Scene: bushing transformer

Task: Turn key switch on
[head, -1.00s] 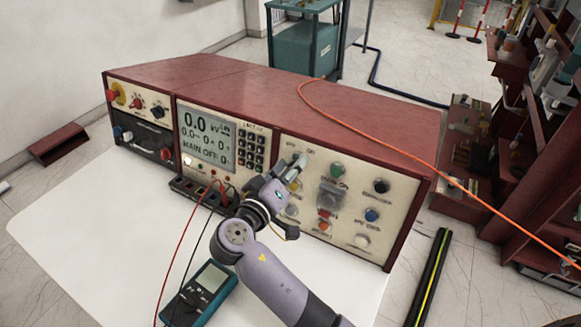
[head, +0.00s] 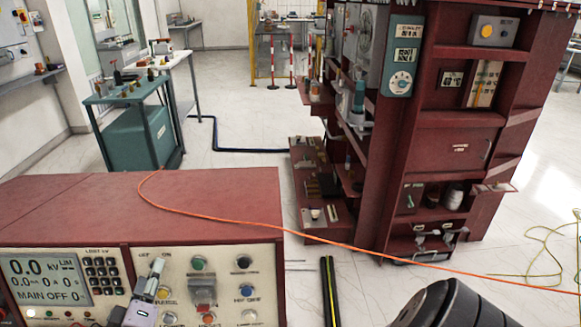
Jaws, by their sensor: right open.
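The red control console (head: 190,205) fills the lower left, with its cream front panel facing me. My right gripper (head: 153,277) is open in front of the upper left of the right-hand panel section, just under the OFF and ON lettering (head: 155,255). Its fingers cover the spot below that lettering, so the key switch is hidden and I cannot tell whether they touch it. The display (head: 45,278) to the left reads 0.0 kV and MAIN OFF. My left gripper is not in view.
A green push button (head: 198,264), a covered switch (head: 203,290), a black knob (head: 243,262) and a blue knob (head: 246,291) lie right of the gripper. An orange cable (head: 300,235) crosses the console top. A red shelf unit (head: 455,135) stands at right.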

